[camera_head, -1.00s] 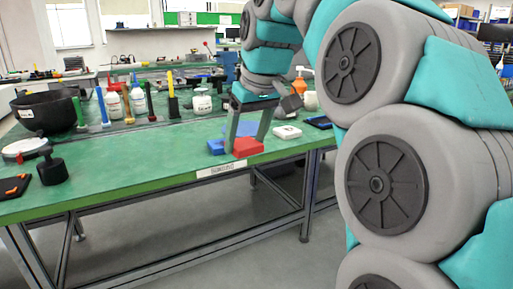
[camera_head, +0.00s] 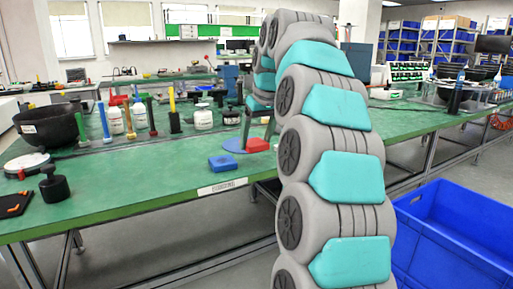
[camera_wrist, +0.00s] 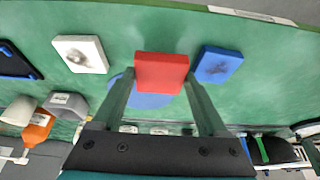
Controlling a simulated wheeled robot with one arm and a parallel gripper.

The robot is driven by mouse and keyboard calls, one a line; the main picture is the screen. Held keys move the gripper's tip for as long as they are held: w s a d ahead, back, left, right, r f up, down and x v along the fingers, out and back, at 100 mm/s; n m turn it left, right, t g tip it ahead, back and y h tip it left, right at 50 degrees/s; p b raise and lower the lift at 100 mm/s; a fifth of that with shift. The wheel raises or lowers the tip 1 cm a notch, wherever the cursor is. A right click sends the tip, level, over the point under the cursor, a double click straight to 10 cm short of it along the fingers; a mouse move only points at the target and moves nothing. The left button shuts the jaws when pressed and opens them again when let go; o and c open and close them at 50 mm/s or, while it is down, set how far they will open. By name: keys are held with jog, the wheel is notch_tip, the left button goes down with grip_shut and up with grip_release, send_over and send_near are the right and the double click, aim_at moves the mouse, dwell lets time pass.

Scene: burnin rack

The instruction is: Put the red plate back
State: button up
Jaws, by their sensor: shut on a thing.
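The red plate (camera_wrist: 161,72), a flat red block, is between the two fingers of my gripper (camera_wrist: 159,84) in the wrist view. My gripper is shut on it. In the head view the red plate (camera_head: 258,145) shows below the fingers, over or at the right side of a flat blue disc (camera_head: 234,147) on the green table. The disc (camera_wrist: 150,101) also shows behind the plate in the wrist view. I cannot tell whether the plate touches the table.
A blue block (camera_head: 222,163) lies in front of the disc, near the table edge. A white block (camera_wrist: 80,53) is on the plate's other side. Bottles and coloured upright tools (camera_head: 152,117) stand behind, left. A blue bin (camera_head: 455,225) is on the floor, right.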

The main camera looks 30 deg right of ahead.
aim_at(258, 142)
jog(key=shift+w+d+f, duration=0.1)
jog(key=shift+w+d, duration=0.2)
jog(key=shift+w, duration=0.15)
jog(key=shift+f, duration=1.7)
jog(key=shift+f, duration=0.15)
jog(key=o, duration=1.2)
jog(key=shift+o, duration=0.2)
jog(key=shift+r, duration=0.25)
jog(key=p+v, duration=0.2)
jog(key=v, duration=0.9)
jog(key=shift+s+r+p, duration=0.25)
jog(key=shift+r+p, duration=0.05)
jog(key=shift+r, duration=0.05)
